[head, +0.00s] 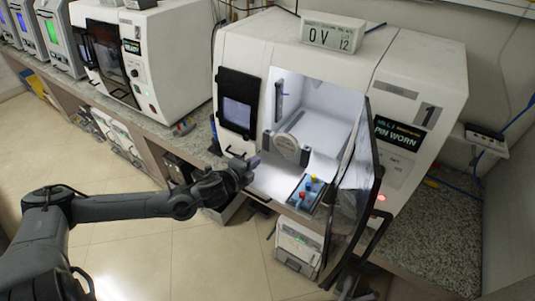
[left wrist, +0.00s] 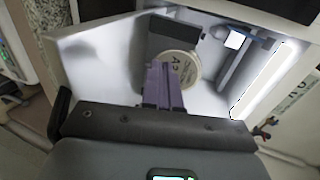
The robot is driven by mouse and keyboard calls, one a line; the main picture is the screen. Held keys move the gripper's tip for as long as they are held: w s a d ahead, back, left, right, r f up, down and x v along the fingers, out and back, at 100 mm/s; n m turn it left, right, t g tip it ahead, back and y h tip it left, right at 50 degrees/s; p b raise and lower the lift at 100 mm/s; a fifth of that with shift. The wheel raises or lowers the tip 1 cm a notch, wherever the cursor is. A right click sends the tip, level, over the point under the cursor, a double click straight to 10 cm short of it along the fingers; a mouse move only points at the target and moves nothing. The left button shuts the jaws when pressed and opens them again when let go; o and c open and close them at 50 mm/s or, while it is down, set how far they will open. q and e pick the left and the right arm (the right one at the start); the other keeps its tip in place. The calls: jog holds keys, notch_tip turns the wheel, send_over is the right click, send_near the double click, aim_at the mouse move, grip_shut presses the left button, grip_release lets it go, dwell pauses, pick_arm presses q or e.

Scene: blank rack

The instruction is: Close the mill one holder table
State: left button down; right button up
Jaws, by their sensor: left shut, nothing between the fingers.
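Mill one (head: 405,75) is the white machine marked 1, with its door (head: 362,165) swung open to the right. Inside its lit chamber stands a round grey disc (head: 287,147), which also shows in the left wrist view (left wrist: 188,65). At the chamber's front sits a small blue-grey panel (head: 305,193) with red and yellow knobs; I cannot tell if this is the holder table. My left gripper (head: 249,164) is at the opening's left front, left of the panel. Its purple fingers (left wrist: 162,86) are shut and empty, pointing into the chamber. My right gripper is not seen.
A sign box (head: 333,33) stands on the mill. A black-framed screen (head: 239,103) is left of the opening. A second white machine (head: 140,60) stands further left on the counter. Tiled floor (head: 215,265) is clear in front.

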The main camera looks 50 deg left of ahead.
aim_at(272, 149)
pick_arm(q)
jog(key=shift+b+x, duration=0.4)
jog(key=shift+x, duration=3.8)
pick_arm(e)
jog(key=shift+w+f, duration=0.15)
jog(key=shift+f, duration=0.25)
